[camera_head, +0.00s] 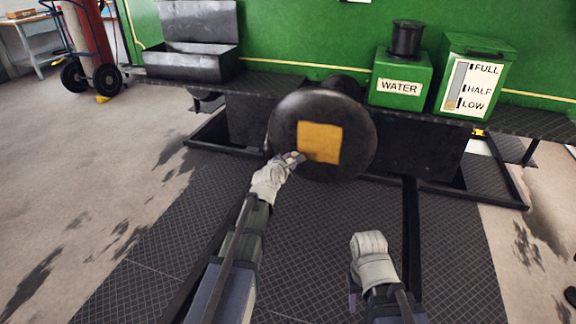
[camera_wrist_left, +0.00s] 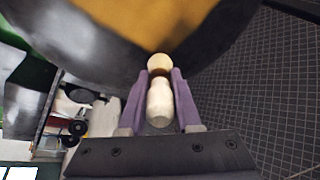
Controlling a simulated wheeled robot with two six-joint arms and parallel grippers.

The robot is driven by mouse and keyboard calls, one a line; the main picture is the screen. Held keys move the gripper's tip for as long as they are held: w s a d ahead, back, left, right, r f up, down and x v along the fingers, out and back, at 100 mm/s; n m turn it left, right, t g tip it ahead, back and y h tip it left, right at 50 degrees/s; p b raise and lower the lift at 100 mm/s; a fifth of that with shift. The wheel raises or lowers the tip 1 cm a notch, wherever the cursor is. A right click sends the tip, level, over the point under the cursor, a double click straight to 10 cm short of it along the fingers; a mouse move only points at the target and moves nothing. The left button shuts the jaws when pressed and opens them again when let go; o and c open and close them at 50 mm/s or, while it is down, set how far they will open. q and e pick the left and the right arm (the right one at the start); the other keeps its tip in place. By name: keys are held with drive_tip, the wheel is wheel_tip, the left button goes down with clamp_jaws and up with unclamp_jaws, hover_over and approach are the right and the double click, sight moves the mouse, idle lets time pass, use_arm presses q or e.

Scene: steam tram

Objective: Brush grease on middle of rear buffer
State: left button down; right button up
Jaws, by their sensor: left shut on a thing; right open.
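The rear buffer (camera_head: 355,115) is a large dark round disc at the centre of the head view, with a square orange-yellow patch (camera_head: 320,142) on the middle of its face. My left gripper (camera_head: 292,160) is at the patch's lower left edge, shut on a small pale brush (camera_wrist_left: 160,101). In the left wrist view its cream handle is between the purple fingers (camera_wrist_left: 160,100), with a round tan end toward the buffer face. The bristles are hidden, and I cannot tell whether they touch. My right gripper (camera_head: 371,262) is open, low and right of the buffer; its fingers hardly show.
A green water can (camera_head: 401,72) and a green level box (camera_head: 480,75) stand on the dark ledge right of the buffer. An open metal toolbox (camera_head: 190,62) stands left. Dark tread plate (camera_head: 315,255) lies below. A hand truck (camera_head: 88,50) is far left.

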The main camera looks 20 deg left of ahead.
use_arm(q)
drive_tip(key=shift+w, duration=0.8)
idle(0.6)
drive_tip(key=shift+s+d, duration=0.2)
drive_tip(key=shift+d, duration=1.75)
drive_tip(key=shift+d, duration=1.95)
drive_tip(key=shift+w, duration=0.1)
drive_tip(key=shift+a, duration=1.95)
